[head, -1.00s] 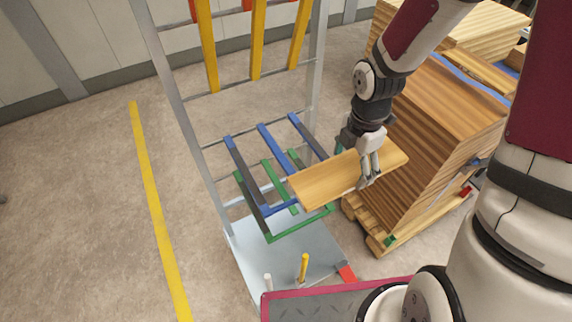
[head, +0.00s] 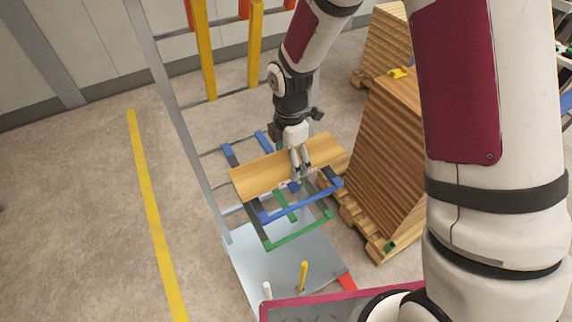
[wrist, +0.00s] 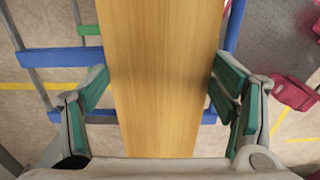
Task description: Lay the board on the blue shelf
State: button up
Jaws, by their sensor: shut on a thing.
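A light wooden board (head: 262,174) is held by my gripper (head: 300,172) over the blue shelf (head: 313,206) of the rack. The wrist view shows the board (wrist: 160,70) between my green-padded fingers (wrist: 160,95), one on each long side. Blue shelf bars (wrist: 62,56) show on both sides of the board. The board hides the middle of the shelf. I cannot tell whether the board touches the bars or hovers just above them.
A green shelf (head: 288,236) sits just below the blue one, and yellow bars (head: 205,50) rise above. A tall stack of boards (head: 385,150) on a pallet stands right of the rack. A yellow floor line (head: 150,210) runs at the left.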

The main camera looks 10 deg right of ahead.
aim_at(286, 160)
jog(key=shift+w+a+f, duration=0.15)
jog(key=shift+a+f, duration=0.1)
jog(key=shift+f, duration=0.65)
jog(key=shift+w+a+f, duration=0.1)
jog(key=shift+a+f, duration=0.1)
jog(key=shift+f, duration=0.65)
jog(key=shift+f, duration=0.1)
jog(key=o, duration=1.4)
jog(key=shift+f, duration=0.1)
jog(key=shift+o, duration=0.2)
notch_tip(286, 160, up, 13)
jog(key=shift+f, duration=0.2)
